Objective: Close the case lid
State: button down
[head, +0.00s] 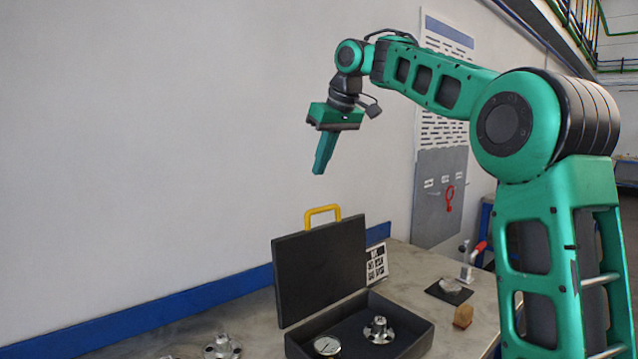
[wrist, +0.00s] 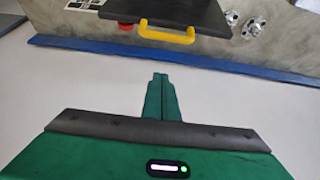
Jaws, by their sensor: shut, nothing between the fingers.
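The black case stands on the bench with its lid (head: 320,268) raised upright and a yellow handle (head: 322,213) on the lid's top edge. The open case base (head: 408,336) holds a round gauge (head: 327,346) and a metal flanged part (head: 378,330). My gripper (head: 319,172) is shut and empty, pointing down, above the lid and its handle and apart from them. In the wrist view my closed fingers (wrist: 160,77) point toward the handle (wrist: 166,34), with the dark lid (wrist: 165,12) beyond it.
A metal flanged part (head: 222,346) sits on the bench left of the case. A printed card (head: 376,263), a small brown block (head: 463,316) and a red-handled clamp (head: 472,258) are at the right. A blue rail (head: 180,318) runs along the wall behind.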

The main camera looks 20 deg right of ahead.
jog(key=x, duration=1)
jog(key=shift+s+d+r, duration=0.1)
jog(key=shift+s+d, duration=0.2)
jog(key=shift+s, duration=0.35)
jog(key=shift+s+d, duration=0.3)
jog(key=shift+s, duration=0.4)
jog(key=shift+s+d+r, duration=0.1)
jog(key=shift+s+d, duration=0.2)
jog(key=shift+s, duration=0.35)
